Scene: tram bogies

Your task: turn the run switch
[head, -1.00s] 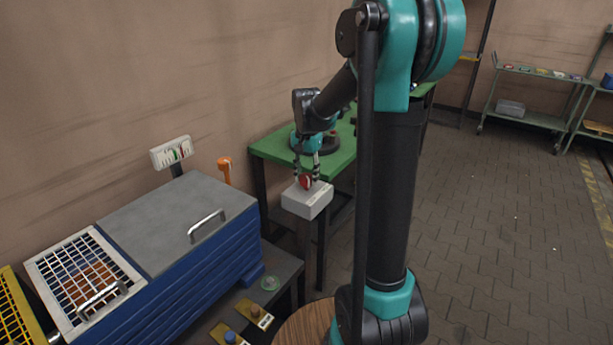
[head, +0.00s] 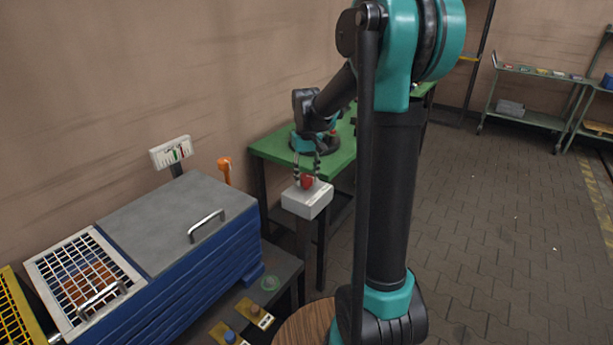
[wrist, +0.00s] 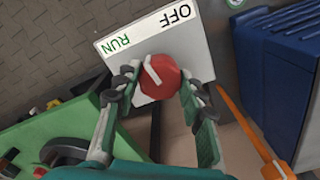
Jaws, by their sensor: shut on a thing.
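The run switch is a red round knob (wrist: 162,80) with a white pointer line, on a pale grey box (wrist: 195,45). In the wrist view the box face carries a green RUN and a black OFF, both upside down. The pointer is toward the upper left, between the two words. My gripper (wrist: 157,90) has a finger on each side of the knob and is shut on it. In the head view the knob (head: 307,181) sits on top of the box (head: 307,200), with my gripper (head: 308,180) reaching down onto it.
The box stands on a post beside a green table (head: 270,148). A blue cabinet (head: 190,262) with a grey lid and handle is at left, with an orange post (head: 225,168) behind it. Open floor lies at right.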

